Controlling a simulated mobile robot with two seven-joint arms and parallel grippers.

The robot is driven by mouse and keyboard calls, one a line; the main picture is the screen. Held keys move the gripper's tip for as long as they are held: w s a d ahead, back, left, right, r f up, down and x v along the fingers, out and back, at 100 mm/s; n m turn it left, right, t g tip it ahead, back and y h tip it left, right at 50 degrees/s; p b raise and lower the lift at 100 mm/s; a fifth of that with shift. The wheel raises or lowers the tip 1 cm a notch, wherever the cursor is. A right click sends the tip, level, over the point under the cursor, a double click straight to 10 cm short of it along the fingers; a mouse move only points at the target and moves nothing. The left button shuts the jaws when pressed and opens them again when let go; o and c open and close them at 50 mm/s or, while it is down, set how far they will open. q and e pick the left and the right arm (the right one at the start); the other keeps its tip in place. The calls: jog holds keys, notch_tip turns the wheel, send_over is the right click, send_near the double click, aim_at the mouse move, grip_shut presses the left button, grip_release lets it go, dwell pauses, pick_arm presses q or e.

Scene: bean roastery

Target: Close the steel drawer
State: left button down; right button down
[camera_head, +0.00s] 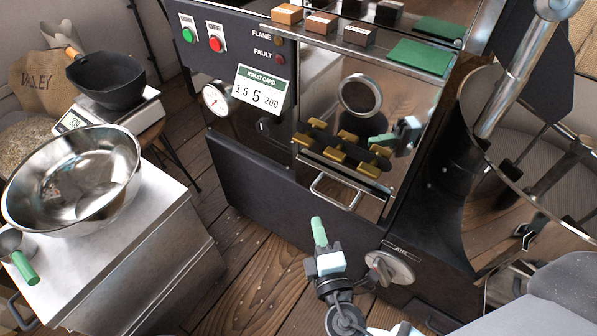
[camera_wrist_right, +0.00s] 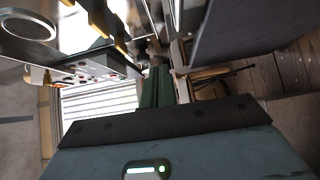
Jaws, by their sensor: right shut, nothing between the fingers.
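The steel drawer (camera_head: 347,193) has a mirror-like front with a bar handle (camera_head: 335,191). It sits low in the dark roaster, under a row of brass knobs. Whether its front stands out from the roaster face, I cannot tell. My right gripper (camera_head: 319,231) has green fingers that are shut and empty. In the head view it shows just below the handle, pointing up towards the drawer, with a visible gap to the handle in the picture. In the right wrist view the green fingers (camera_wrist_right: 156,88) show beyond the gripper body. My left gripper is not in view.
An air dial (camera_head: 390,268) is on the roaster's front, right of my right gripper. A steel bowl (camera_head: 75,180) stands on a white-topped cabinet at the left, near a scale (camera_head: 72,122) with a dark scoop. Wooden floor (camera_head: 250,270) lies open between cabinet and roaster.

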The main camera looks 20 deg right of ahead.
send_near(313, 168)
jog(key=w+a, duration=0.2)
jog(key=w, duration=0.1)
jog(key=shift+w+d+f+b, duration=0.15)
jog(key=shift+w+d+b, duration=0.2)
jog(key=shift+w+d, duration=0.95)
jog(key=shift+w, duration=0.05)
